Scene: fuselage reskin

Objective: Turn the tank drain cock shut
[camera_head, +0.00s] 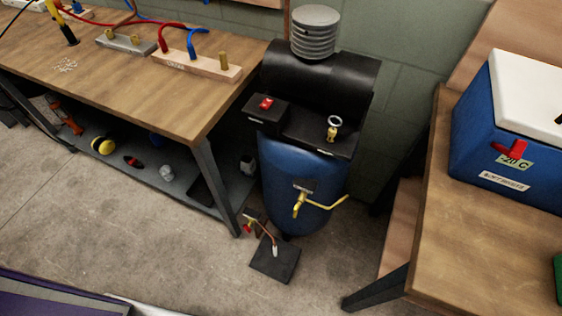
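A blue upright compressor tank (290,170) stands between the two benches. Low at its left front is a small cock with a red handle (248,228). A thin copper pipe (268,233) runs from it down over a black floor plate (275,259). The red handle is too small to tell its exact angle. Higher on the tank front, a yellow lever valve (299,204) hangs downward under a small label, with a yellow pipe (335,203) bending out to the right. My gripper is not in view.
A wooden bench (140,85) with hose manifolds stands on the left, its lower shelf (175,180) holding small items. A right bench (490,240) carries a blue cooler (500,135). Open concrete floor (110,230) lies in front. The compressor top has a red switch (266,103).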

